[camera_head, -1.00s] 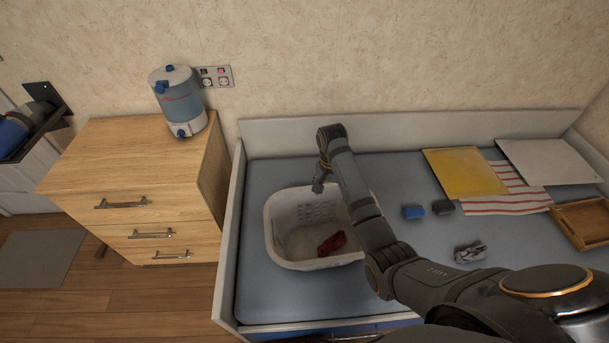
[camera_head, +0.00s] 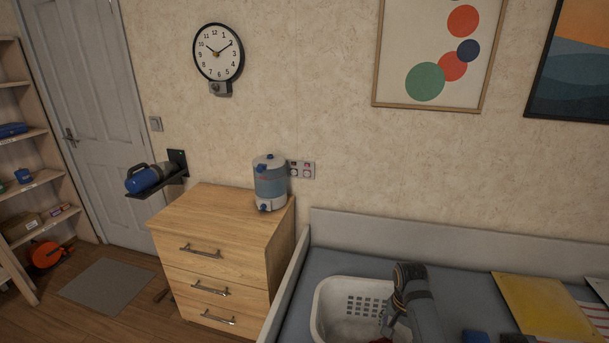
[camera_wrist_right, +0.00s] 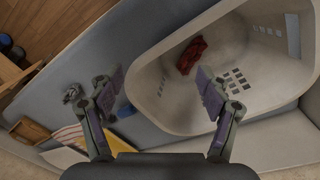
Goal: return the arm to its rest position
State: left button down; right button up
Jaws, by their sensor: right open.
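My right arm reaches in over the white laundry-type basket (camera_head: 324,306) at the bottom of the head view. My right gripper (camera_head: 388,320) points down there, partly cut off by the frame edge. In the right wrist view the gripper (camera_wrist_right: 162,80) is open, its two fingers spread apart with nothing between them. The basket (camera_wrist_right: 160,92) lies beyond the fingers there, with a crumpled red cloth-like item (camera_wrist_right: 191,54) inside it. My left gripper is in neither view.
The basket stands on a grey-blue bed-like surface with a raised pale edge (camera_head: 292,275). A yellow folder (camera_head: 541,306) lies to the right. A wooden drawer unit (camera_head: 205,245) with a drink dispenser (camera_head: 269,183) stands left. A wall clock (camera_head: 218,52) hangs above.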

jog(key=s+a+r+n+t, duration=0.15)
jog(key=s+n+t, duration=0.25)
jog(key=s+n, duration=1.1)
jog(key=s+d+f+m+g, duration=0.1)
jog(key=s+d+f+m, duration=0.2)
jog(key=f, duration=1)
jog(key=s+f+m, duration=0.2)
jog(key=s+f, duration=0.2)
jog(key=f, duration=0.8)
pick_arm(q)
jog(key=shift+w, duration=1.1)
pick_arm(e)
jog(key=s+d+f+g, duration=0.1)
jog(key=s+f, duration=1.6)
jog(key=s, duration=0.2)
jog(key=shift+d, duration=0.15)
